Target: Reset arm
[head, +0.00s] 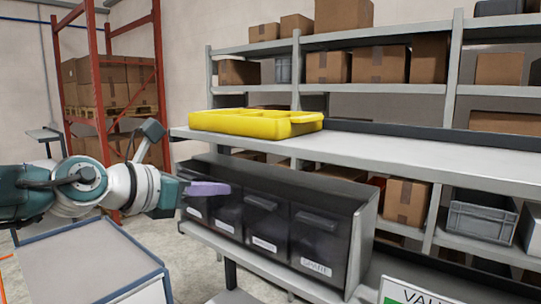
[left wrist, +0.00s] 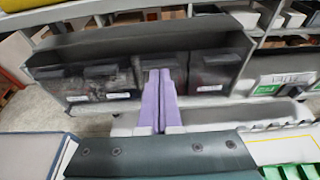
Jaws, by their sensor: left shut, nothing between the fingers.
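My left arm comes in from the left in the head view. My left gripper (head: 222,189) has purple fingers and points right, in front of the left part of the dark dispenser row (head: 335,218). In the left wrist view the two purple fingers of the left gripper (left wrist: 158,72) lie side by side, shut and empty. They overlap the dispenser bins (left wrist: 213,68) in the picture; whether they touch them I cannot tell. The dispenser bins have dark, see-through fronts with white labels. My right gripper is in neither view.
A yellow tray (head: 256,123) lies on the grey shelf (head: 400,158) above the dispensers. A grey cart (head: 85,262) stands below my left arm. A label sign (head: 405,292) stands at the lower right. Cardboard boxes (head: 408,201) fill the racks behind.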

